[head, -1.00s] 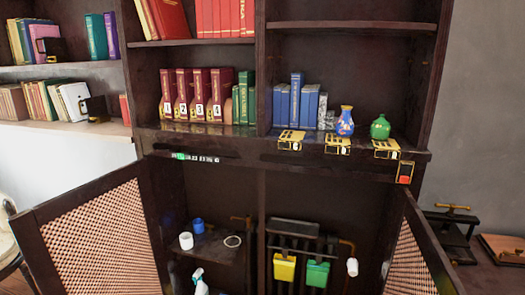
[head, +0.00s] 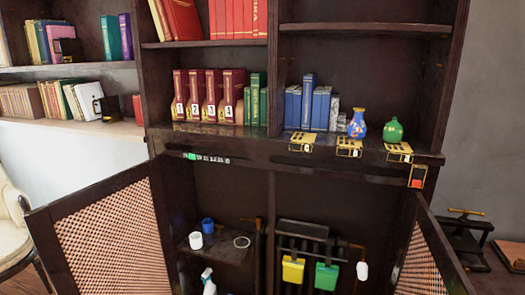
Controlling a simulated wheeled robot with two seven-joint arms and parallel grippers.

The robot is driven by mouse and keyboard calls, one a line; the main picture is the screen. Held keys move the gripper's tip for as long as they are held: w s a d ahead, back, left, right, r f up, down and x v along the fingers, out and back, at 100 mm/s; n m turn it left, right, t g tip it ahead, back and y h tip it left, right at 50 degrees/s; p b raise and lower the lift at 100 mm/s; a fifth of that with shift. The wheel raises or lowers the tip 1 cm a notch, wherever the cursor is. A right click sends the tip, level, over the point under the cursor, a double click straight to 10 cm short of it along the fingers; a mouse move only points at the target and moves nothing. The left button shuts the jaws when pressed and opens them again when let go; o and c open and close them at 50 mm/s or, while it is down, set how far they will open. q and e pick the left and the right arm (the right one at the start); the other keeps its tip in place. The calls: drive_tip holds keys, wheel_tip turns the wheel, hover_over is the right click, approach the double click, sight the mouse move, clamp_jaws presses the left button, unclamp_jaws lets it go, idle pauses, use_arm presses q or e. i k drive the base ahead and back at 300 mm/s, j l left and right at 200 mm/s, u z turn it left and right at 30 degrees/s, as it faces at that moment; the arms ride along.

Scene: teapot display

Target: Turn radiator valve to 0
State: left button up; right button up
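A white radiator valve knob (head: 362,271) shows inside the open lower cabinet, at the right end of a dark radiator (head: 307,245). A copper-coloured pipe runs just above the knob. Any numbers on the knob are too small to read. A yellow container (head: 293,269) and a green container (head: 327,276) hang on the front of the radiator, left of the knob. Neither of my grippers is in view.
The left lattice door (head: 108,236) and right lattice door (head: 420,262) stand open. Cups (head: 196,241) and a spray bottle (head: 208,281) are in the left compartment. Vases (head: 357,123) stand on the shelf above. A press (head: 463,240) stands at right, a chair (head: 12,230) at left.

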sight(362, 269)
drive_tip(key=k+l, duration=0.1)
drive_tip(key=l, duration=0.9)
drive_tip(key=l+z, duration=0.1)
drive_tip(key=l, duration=0.9)
drive_tip(key=k, duration=0.05)
